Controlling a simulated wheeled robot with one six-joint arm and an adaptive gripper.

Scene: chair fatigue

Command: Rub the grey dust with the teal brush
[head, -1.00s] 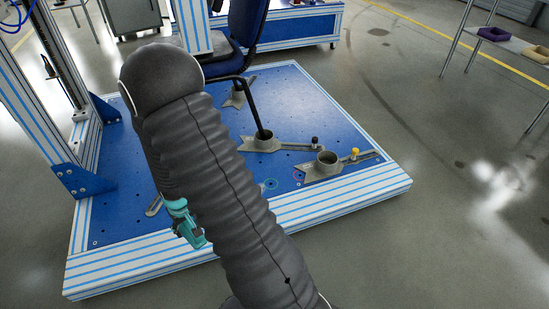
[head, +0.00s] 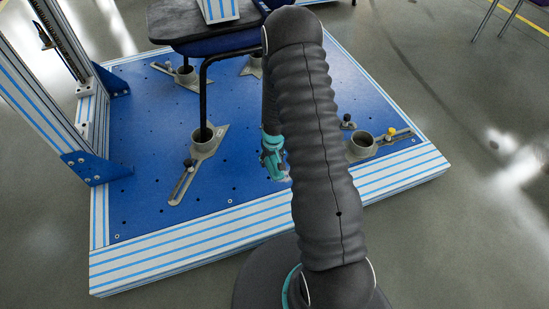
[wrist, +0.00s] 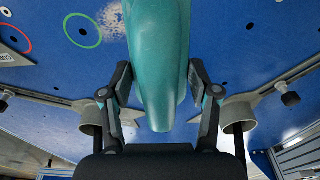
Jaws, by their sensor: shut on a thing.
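The teal brush (wrist: 158,60) is held between the two fingers of my gripper (wrist: 160,85) in the wrist view. Its rounded handle end points toward the camera, and its far end runs out of the top of the picture. A pale, speckled dust patch (wrist: 114,18) lies on the blue plate just left of the brush. In the head view my gripper (head: 273,160) is partly hidden behind my arm, over the front part of the plate. Whether the brush touches the plate cannot be told.
The blue plate (head: 135,205) has a striped front edge. Metal cup clamps (head: 361,146) stand on it, and a black chair leg rests in one cup (head: 203,140). The chair seat (head: 190,25) is at the back. A striped post with blue brackets (head: 95,168) stands left.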

